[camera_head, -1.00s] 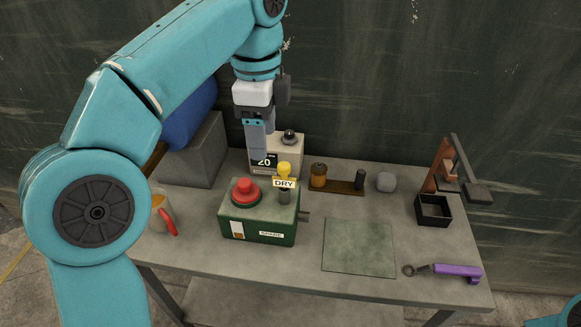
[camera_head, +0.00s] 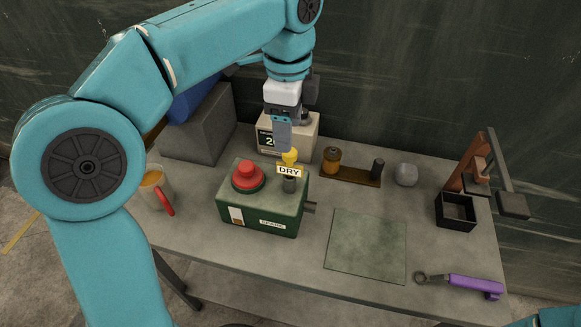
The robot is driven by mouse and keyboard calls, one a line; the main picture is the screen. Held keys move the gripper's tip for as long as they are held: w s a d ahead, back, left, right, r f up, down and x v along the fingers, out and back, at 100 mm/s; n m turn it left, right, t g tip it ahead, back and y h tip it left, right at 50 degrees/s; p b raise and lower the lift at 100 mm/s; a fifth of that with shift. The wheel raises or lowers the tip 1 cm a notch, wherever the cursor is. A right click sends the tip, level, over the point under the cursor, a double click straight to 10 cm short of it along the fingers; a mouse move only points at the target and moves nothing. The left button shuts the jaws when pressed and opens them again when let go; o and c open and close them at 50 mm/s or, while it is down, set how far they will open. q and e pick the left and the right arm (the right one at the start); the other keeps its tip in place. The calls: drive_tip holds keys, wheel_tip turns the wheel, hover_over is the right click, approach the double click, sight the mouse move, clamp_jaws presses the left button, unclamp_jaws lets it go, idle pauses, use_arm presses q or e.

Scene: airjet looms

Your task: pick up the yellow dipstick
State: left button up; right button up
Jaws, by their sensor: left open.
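The yellow dipstick (camera_head: 290,157) stands upright in a dark grey socket on top of the green box (camera_head: 262,217), at the box's right side. A tag reading DRY hangs at its front. A red button (camera_head: 247,176) sits to its left on the same box. My left gripper (camera_head: 283,147) points down just above and slightly left of the dipstick's yellow head. It is open and holds nothing; one finger hides the other. I cannot tell whether it touches the head. My right gripper is not in view; only a bit of teal arm shows at the bottom right.
A beige box with a display (camera_head: 302,132) stands behind the dipstick. A wooden rack (camera_head: 350,175), grey stone (camera_head: 406,175), black tray (camera_head: 457,222) and purple-handled tool (camera_head: 470,285) are rightward. A flat green mat (camera_head: 365,248) lies in front.

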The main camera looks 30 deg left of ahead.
sight(290, 159)
use_arm(q)
drive_tip(key=f, duration=0.4)
drive_tip(key=shift+w, duration=0.35)
wheel_tip(290, 159, down, 5)
drive_tip(key=shift+b, duration=0.3)
drive_tip(key=shift+w+a+f, duration=0.1)
drive_tip(key=shift+f, duration=0.05)
drive_tip(key=shift+s+r, duration=0.2)
drive_tip(key=shift+s, duration=0.15)
drive_tip(key=c, duration=0.5)
drive_tip(key=shift+w+f, duration=0.1)
drive_tip(key=shift+w, duration=0.1)
drive_tip(key=c, duration=0.6)
drive_tip(key=shift+s, duration=0.1)
